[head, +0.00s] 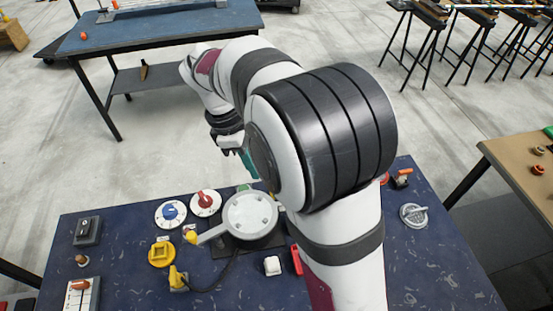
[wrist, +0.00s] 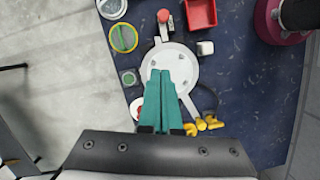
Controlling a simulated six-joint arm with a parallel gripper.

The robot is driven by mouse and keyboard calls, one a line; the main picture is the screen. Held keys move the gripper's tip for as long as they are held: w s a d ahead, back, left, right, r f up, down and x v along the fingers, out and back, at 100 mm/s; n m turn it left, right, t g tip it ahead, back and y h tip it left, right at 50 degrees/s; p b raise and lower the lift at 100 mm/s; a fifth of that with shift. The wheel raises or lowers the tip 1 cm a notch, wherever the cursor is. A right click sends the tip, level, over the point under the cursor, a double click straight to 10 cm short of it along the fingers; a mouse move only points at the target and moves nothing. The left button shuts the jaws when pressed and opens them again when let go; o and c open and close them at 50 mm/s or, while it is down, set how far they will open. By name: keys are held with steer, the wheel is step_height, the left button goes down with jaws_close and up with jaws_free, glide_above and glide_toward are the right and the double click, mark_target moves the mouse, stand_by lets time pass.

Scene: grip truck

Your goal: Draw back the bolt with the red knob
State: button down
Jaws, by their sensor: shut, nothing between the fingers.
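My gripper (wrist: 161,72) has teal fingers, shut and empty, over the white round disc in the wrist view. In the head view its teal fingertips (head: 249,165) show beside my arm, above the back edge of the panel. A red knob (wrist: 163,18) on a pale mount stands beyond the disc in the wrist view, apart from the fingers; my arm hides this spot in the head view. A red-orange handle (head: 404,172) on a dark base shows at the panel's right back. I cannot tell which of these is the bolt.
The blue panel (head: 350,290) carries a white disc (head: 250,215) with a yellow-ended lever, a red-knobbed dial (head: 205,202), a blue dial (head: 170,213), yellow parts (head: 161,254), a white cube (head: 272,266) and a red tray (wrist: 200,12). The panel's right front is mostly bare.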

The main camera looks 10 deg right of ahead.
steer(key=shift+f, duration=0.1)
glide_toward(267, 205)
steer(key=x, duration=0.2)
steer(key=d+x, duration=0.1)
steer(key=x, duration=0.2)
steer(key=shift+s+d, duration=0.1)
steer(key=d, duration=0.2)
steer(key=shift+s+d, duration=0.3)
steer(key=shift+s, duration=0.1)
steer(key=shift+s+d, duration=0.2)
steer(key=shift+d, duration=0.4)
steer(key=shift+d, duration=1.65)
